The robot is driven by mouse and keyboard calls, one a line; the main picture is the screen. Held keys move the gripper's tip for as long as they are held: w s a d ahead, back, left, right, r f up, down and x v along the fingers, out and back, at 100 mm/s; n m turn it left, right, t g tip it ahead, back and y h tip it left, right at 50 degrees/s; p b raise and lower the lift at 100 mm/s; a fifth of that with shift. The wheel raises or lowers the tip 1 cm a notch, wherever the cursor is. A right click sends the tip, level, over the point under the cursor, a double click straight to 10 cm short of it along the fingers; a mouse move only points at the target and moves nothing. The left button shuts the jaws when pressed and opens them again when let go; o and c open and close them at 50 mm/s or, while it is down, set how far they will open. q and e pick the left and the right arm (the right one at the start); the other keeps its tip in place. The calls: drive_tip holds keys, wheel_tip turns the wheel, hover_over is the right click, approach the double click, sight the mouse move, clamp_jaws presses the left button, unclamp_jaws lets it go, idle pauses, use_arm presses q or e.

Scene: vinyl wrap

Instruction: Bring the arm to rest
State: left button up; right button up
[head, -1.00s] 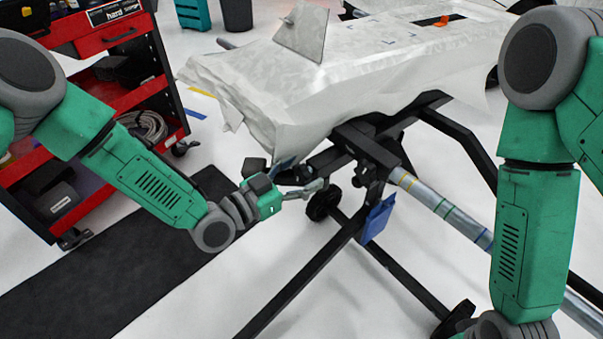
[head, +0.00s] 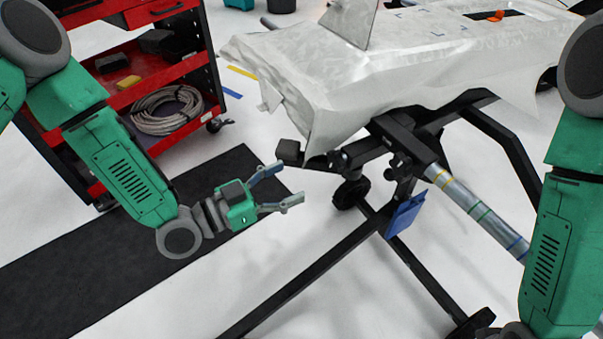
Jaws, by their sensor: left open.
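My left arm (head: 128,175) comes in from the left, green with grey joints. My left gripper (head: 285,187) is open and empty, its two fingers spread and pointing right. It hangs over the floor, left of the black stand (head: 352,165) and apart from it. My right arm (head: 548,262) hangs down at the right edge. Its gripper is out of the frame.
A part under crumpled white vinyl wrap (head: 330,85) lies on the black stand. A blue cloth or pad (head: 405,214) hangs from the stand. A red tool cart (head: 120,75) stands at upper left. A black mat (head: 80,262) lies on the white floor.

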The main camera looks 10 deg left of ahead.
use_arm(q)
drive_tip(key=shift+s+a, duration=0.1)
idle(0.3)
drive_tip(key=s+a+f+n+g+y+p, duration=0.55)
drive_tip(key=s+f+y+p, duration=0.2)
drive_tip(key=s, duration=0.35)
drive_tip(key=s+a+r+n+g+y+p, duration=0.2)
drive_tip(key=s+a+n+g+y+p, duration=0.2)
drive_tip(key=s+a, duration=0.9)
drive_tip(key=shift+n+g+y, duration=0.35)
drive_tip(key=shift+g+y, duration=0.3)
drive_tip(key=shift+y, duration=0.6)
drive_tip(key=shift+f, duration=0.1)
